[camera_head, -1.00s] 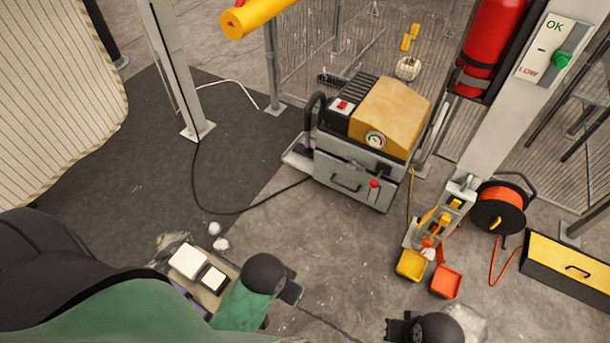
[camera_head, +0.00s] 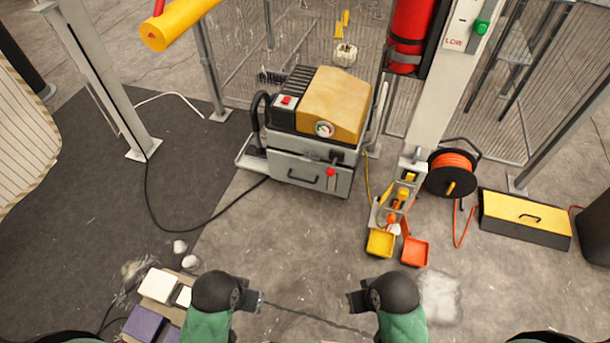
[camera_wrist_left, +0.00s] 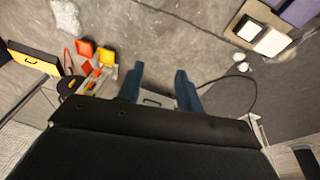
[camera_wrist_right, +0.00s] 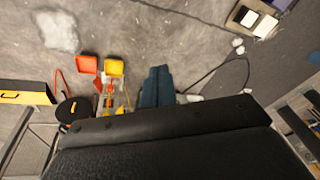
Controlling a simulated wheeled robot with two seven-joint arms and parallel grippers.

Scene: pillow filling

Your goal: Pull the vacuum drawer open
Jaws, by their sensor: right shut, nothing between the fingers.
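The vacuum machine (camera_head: 318,120) stands ahead of me, grey with a tan top, a red switch and a gauge. Its drawer (camera_head: 310,174) is at the front bottom, with a dark bar handle (camera_head: 303,178) and a red knob (camera_head: 331,172) beside it. The drawer looks shut. My left gripper (camera_head: 262,301) is apart from the machine, low in the head view; its fingers (camera_wrist_left: 160,88) are spread and empty in the left wrist view. My right gripper (camera_head: 352,300) is also short of the machine; its fingers (camera_wrist_right: 157,84) are together with nothing between them.
Yellow (camera_head: 380,243) and orange (camera_head: 415,252) trays stand right of the machine, by a post and an orange cable reel (camera_head: 453,173). A black cable (camera_head: 190,215) lies at left. White blocks (camera_head: 158,285) are at lower left. Floor before the drawer is clear.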

